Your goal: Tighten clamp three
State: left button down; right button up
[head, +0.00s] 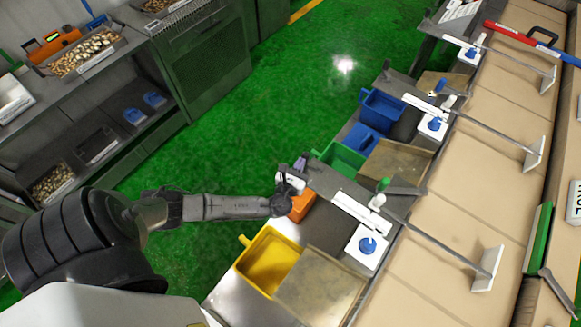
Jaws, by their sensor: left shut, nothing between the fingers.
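Three white blocks with blue knobs stand in a row along the right-hand bench: a near one (366,247), a middle one (433,126) and a far one (471,54). I cannot read which is clamp three. Long thin rods run from near them to white plates on the beige surface. My left gripper (299,165) is shut and empty, over the bench edge beside an orange bin (303,206), left of the near block and apart from it. My right gripper is not in view.
A yellow bin (267,262), a green bin (341,158) and a blue bin (381,107) line the bench edge. A shelf with trays of small parts (86,54) stands at left. The green floor (290,90) between is clear.

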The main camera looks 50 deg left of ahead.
aim_at(305, 152)
pick_arm(q)
jog(key=w+a+m+h+b, duration=0.1)
jog(key=m+h+b, duration=0.1)
jog(key=h+b, duration=0.1)
jog(key=w+a+m+t+h+b, duration=0.1)
jog(key=m+h+b, duration=0.1)
jog(key=h+b, duration=0.2)
jog(key=w+a+m+t+h+b, duration=0.1)
jog(key=m+h+b, duration=0.2)
jog(key=b, duration=0.2)
jog(key=shift+w+a+f+h, duration=0.1)
jog(key=shift+w+f+h, duration=0.15)
jog(key=shift+w+h, duration=0.1)
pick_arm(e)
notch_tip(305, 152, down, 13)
pick_arm(q)
jog(key=shift+w+r+b, duration=0.1)
jog(key=shift+w+b, duration=0.25)
jog(key=shift+b, duration=0.3)
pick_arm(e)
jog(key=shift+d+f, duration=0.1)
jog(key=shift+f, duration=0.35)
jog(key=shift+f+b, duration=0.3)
pick_arm(q)
jog(key=shift+w+a+r, duration=0.15)
jog(key=shift+w, duration=0.35)
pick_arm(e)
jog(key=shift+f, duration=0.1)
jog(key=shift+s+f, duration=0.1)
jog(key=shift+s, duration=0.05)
